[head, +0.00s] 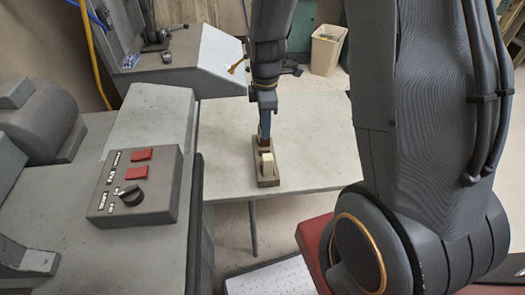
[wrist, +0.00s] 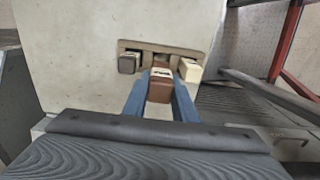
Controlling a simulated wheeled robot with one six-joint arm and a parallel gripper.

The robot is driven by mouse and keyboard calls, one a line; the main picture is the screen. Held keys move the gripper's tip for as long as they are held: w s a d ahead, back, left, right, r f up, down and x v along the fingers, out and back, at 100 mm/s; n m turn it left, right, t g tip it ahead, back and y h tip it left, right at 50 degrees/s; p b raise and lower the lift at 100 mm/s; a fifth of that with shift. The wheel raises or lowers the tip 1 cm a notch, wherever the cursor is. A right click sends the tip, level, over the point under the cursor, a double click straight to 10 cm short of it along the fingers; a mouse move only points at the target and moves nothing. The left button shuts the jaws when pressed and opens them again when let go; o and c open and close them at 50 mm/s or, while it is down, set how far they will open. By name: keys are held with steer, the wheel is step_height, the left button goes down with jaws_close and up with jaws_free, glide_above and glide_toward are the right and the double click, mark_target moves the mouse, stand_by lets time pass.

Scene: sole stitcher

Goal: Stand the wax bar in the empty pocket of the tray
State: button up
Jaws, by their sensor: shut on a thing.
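The tray (head: 268,181) is a small brown holder on the pale table; it also shows in the wrist view (wrist: 195,48). A cream block (head: 267,163) stands at its near end in the head view, at its right end in the wrist view (wrist: 190,70). A dark grey block (wrist: 127,63) stands at the left end in the wrist view. My gripper (wrist: 160,88) is shut on a brown bar with a white label, the wax bar (wrist: 160,92), between these two blocks. The bar looks upright over the tray's middle. Its lower end is hidden, so I cannot tell whether it is in the pocket.
The pale table (head: 225,145) is clear around the tray. A grey control box (head: 137,185) with red switches and a black knob is at the left. A grey machine housing (head: 195,60) stands behind. A beige bin (head: 327,48) is on the floor at the back.

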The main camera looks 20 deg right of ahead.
mark_target(265, 145)
steer(key=shift+f+p, duration=0.3)
steer(key=shift+f, duration=4.05)
steer(key=shift+f, duration=0.1)
steer(key=o, duration=1.1)
step_height(265, 145, up, 12)
steer(key=shift+s+r+b, duration=0.1)
steer(key=shift+r+b, duration=0.05)
steer(key=shift+b, duration=0.3)
steer(key=s+r+m, duration=0.2)
steer(key=s+m, duration=0.3)
steer(key=s+r+m, duration=0.3)
steer(key=s+m, duration=0.2)
steer(key=s+r+m, duration=0.2)
steer(key=s+m, duration=0.3)
steer(key=shift+a+r+m, duration=0.1)
steer(key=shift+r+m, duration=0.1)
steer(key=shift+m, duration=0.2)
